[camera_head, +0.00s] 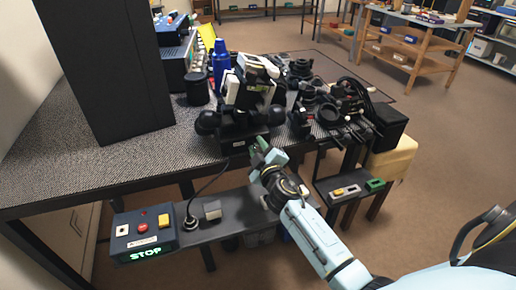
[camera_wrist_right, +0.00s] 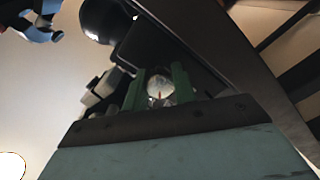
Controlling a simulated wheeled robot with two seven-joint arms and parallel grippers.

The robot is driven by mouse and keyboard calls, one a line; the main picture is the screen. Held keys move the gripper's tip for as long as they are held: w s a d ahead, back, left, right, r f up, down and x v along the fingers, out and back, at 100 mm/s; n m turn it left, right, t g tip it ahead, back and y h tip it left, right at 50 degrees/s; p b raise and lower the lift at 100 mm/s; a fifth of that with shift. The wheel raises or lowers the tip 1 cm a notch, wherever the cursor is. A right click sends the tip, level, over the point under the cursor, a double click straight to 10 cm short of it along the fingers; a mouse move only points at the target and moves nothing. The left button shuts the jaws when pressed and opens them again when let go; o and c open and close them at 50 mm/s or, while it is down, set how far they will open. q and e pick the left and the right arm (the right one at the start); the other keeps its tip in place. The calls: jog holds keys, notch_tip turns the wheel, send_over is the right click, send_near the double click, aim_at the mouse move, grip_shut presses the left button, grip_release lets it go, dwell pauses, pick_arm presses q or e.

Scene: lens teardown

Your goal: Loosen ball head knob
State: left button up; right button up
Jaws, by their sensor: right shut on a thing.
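A black ball head device (camera_head: 234,133) with round black side parts stands at the front edge of the dark table. My right gripper (camera_head: 259,150) reaches up to its lower front from the right. In the right wrist view, the green fingers (camera_wrist_right: 160,92) are shut on a small round pale knob (camera_wrist_right: 160,86) with a shiny face. Most of the knob is hidden by the fingers, and I cannot make it out in the head view. A dark body with a glossy black ball (camera_wrist_right: 104,20) is close behind it. My left gripper is not in view.
Black camera parts (camera_head: 330,115) crowd the table to the right. A blue bottle (camera_head: 220,66) and a tall black panel (camera_head: 105,70) stand to the left. A low shelf bears a control box (camera_head: 145,232) lit "STOP" and a cable. The floor at right is open.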

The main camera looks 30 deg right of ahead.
jog(key=n, duration=0.3)
jog(key=shift+n, duration=0.4)
jog(key=n, duration=0.2)
jog(key=shift+n, duration=2.2)
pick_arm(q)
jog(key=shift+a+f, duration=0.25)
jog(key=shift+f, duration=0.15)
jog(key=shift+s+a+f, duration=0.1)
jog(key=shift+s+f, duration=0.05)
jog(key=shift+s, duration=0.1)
pick_arm(e)
jog(key=shift+n, duration=0.5)
jog(key=o, duration=1)
